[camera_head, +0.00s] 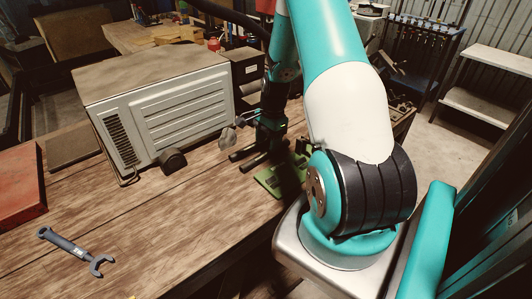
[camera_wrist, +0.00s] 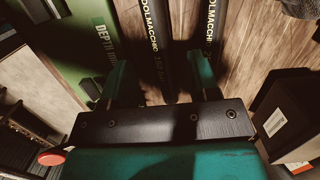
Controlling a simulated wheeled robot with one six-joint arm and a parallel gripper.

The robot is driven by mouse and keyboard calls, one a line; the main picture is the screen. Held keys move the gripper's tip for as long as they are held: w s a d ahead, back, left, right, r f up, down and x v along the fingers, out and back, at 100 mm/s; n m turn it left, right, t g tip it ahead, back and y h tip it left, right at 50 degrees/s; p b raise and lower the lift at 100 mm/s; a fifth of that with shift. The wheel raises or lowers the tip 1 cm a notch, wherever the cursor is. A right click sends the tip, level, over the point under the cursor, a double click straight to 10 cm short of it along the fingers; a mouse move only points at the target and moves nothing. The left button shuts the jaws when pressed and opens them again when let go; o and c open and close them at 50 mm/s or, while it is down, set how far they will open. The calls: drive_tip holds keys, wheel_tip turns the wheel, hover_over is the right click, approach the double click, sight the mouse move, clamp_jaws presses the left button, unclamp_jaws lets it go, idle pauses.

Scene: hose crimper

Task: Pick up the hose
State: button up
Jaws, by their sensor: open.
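Two black hose-like tubes printed with white lettering show in the wrist view, the left tube (camera_wrist: 163,40) and the right tube (camera_wrist: 209,30). Their dark ends also show on the table in the head view (camera_head: 243,154). I cannot tell whether they are two hoses or parts of one. My gripper (camera_wrist: 163,76) is open, with teal fingers just over the tubes. The left tube runs between the fingers; the right one passes behind the right finger. Whether a finger touches either tube is unclear. In the head view my gripper (camera_head: 270,138) is dark and partly hidden.
A green plate (camera_head: 270,184) marked "DEPTH" lies beside the tubes. A white microwave-like box (camera_head: 165,112) stands to their left. A blue-grey wrench (camera_head: 75,249) lies on the wooden table (camera_head: 170,225), whose front is mostly clear. A red block (camera_head: 20,185) sits far left.

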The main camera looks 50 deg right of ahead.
sight(266, 152)
drive_tip(key=shift+a+f+p, duration=0.2)
drive_tip(key=shift+f+p, duration=0.25)
drive_tip(key=shift+f, duration=0.6)
drive_tip(key=shift+a+f+p, duration=0.15)
drive_tip(key=shift+f+p, duration=0.25)
drive_tip(key=shift+f, duration=0.65)
clamp_jaws()
drive_tip(key=shift+w+r, duration=0.1)
